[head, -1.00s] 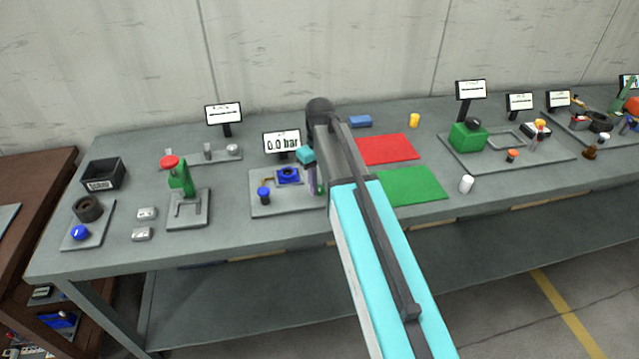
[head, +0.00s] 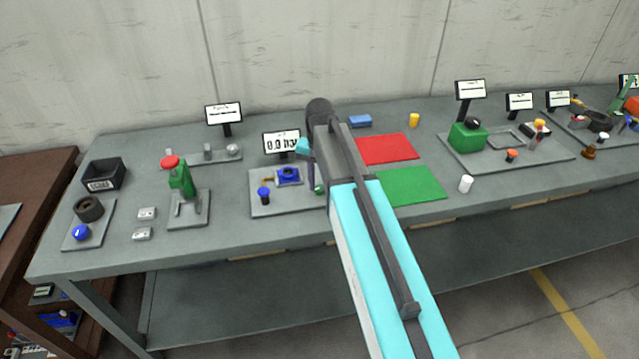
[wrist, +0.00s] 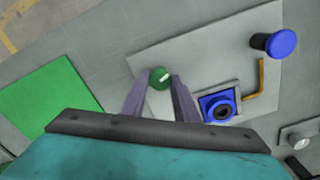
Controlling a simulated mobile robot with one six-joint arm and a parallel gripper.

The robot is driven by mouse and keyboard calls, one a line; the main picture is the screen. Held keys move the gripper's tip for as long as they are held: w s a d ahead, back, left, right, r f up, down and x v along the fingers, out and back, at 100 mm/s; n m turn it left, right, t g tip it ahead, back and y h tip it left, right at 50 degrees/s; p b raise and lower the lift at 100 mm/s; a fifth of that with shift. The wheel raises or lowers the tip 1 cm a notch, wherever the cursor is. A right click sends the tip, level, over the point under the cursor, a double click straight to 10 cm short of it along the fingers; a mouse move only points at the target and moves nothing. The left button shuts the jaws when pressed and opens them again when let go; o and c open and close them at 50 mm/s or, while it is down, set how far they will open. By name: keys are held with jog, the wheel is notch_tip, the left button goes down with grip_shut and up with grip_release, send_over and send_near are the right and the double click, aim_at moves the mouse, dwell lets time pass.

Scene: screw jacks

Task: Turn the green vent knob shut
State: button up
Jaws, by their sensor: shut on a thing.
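The green vent knob (wrist: 160,77) stands on a grey plate (wrist: 208,50) in the wrist view, with a white mark across its top pointing right and slightly up. My gripper (wrist: 160,84) has one finger on each side of the knob and is shut on it. In the head view a little of the green knob (head: 319,189) shows at the plate's right edge, beside my arm, which hides the rest. The blue pump body (wrist: 217,106) and a blue-capped post (wrist: 274,44) are on the same plate, clear of my fingers.
A pressure display (head: 281,142) stands behind the plate, its right end partly covered by my gripper. Green (head: 410,187) and red (head: 388,149) mats lie to the right. A green jack with a red top (head: 181,178) stands to the left.

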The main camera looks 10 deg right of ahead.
aim_at(320, 188)
jog(key=shift+m, duration=2.3)
jog(key=o, duration=1.1)
jog(key=shift+c, duration=0.2)
jog(key=shift+r, duration=0.15)
notch_tip(320, 188, up, 14)
jog(key=b, duration=0.3)
jog(key=shift+f, duration=0.2)
jog(key=shift+r, duration=0.1)
